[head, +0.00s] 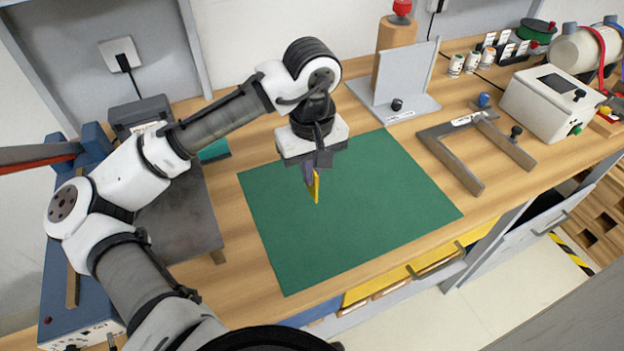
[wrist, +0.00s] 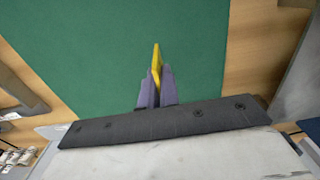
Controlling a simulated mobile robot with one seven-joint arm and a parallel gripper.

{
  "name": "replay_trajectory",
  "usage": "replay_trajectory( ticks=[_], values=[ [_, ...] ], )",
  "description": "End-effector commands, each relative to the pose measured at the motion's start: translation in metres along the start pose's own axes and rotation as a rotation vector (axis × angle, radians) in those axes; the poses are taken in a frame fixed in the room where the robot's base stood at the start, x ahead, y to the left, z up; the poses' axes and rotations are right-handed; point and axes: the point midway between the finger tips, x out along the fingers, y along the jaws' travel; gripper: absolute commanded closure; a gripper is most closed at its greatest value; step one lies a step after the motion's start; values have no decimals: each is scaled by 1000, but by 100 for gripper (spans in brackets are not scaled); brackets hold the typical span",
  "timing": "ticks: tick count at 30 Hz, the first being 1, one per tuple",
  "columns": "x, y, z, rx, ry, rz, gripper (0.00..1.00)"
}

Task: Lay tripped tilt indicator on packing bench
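My gripper (head: 317,172) is above the green mat (head: 290,255) on the wooden packing bench (head: 480,230). It is shut on a thin yellow piece, the tilt indicator (head: 316,188), which hangs down on edge from the fingertips. In the wrist view the indicator (wrist: 156,58) sticks out beyond the two purple-grey fingers (wrist: 157,85) over the green mat (wrist: 90,50). I cannot tell whether its lower edge touches the mat. Its face and any markings are not readable from here.
A grey U-shaped frame (head: 450,160) lies right of the mat. A grey upright plate on a base (head: 405,90) stands behind it. A white box device (head: 548,105) and small bottles (head: 456,65) are at the back right. The mat around my gripper is clear.

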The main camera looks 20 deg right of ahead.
Motion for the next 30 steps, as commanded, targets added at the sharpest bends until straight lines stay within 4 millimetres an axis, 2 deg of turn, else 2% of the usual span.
replay_trajectory(
  ticks=[3,7,23,28,30],
  values=[
    [18,0,0,0,-2,-1,100],
    [31,0,0,0,-1,0,100],
    [40,0,1,1,-2,1,100],
    [40,0,0,0,-1,0,77],
    [40,0,0,0,-1,0,75]
  ],
)
